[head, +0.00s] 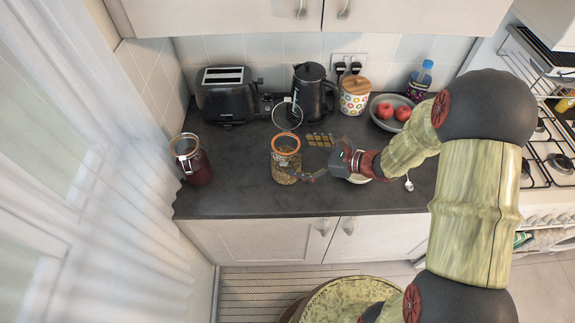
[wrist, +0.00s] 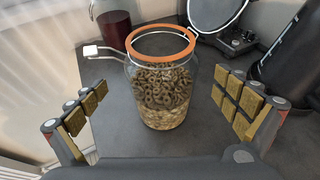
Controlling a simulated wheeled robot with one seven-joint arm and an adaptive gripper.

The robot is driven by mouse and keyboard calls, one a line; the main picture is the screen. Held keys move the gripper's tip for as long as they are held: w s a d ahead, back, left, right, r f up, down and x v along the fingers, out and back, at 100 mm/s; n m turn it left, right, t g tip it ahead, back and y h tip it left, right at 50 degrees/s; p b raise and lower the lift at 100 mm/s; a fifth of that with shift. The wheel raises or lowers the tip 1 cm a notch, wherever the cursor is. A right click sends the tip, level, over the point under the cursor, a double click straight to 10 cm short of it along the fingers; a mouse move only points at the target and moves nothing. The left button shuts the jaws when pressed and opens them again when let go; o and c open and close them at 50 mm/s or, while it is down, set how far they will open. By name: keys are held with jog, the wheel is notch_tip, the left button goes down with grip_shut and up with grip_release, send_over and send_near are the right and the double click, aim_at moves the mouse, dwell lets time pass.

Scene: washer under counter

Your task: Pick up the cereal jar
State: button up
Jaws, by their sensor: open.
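The cereal jar (head: 286,160) is a clear glass jar with an orange ring at its mouth and its lid swung open. It stands upright on the dark counter. In the wrist view the jar (wrist: 162,90) shows ring-shaped cereal over a paler layer. My gripper (head: 312,158) reaches in from the right, close to the jar in the head view. In the wrist view my gripper (wrist: 166,110) is open, with one padded finger to each side of the jar and gaps between.
A jar with dark red contents (head: 192,160) stands left. A black toaster (head: 225,95), a black kettle (head: 312,92), a dotted canister (head: 354,95) and a bowl of red apples (head: 380,124) stand behind. A pale bowl (head: 358,179) is under my wrist. The counter's (head: 235,195) front left is clear.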

aim_at(286, 153)
jog(key=x, duration=0.5)
jog(key=shift+a, duration=0.1)
jog(key=shift+w+a+f, duration=0.1)
jog(key=shift+w+a, duration=0.1)
jog(key=shift+w, duration=0.15)
jog(key=c, duration=2)
jog(key=shift+c, duration=0.4)
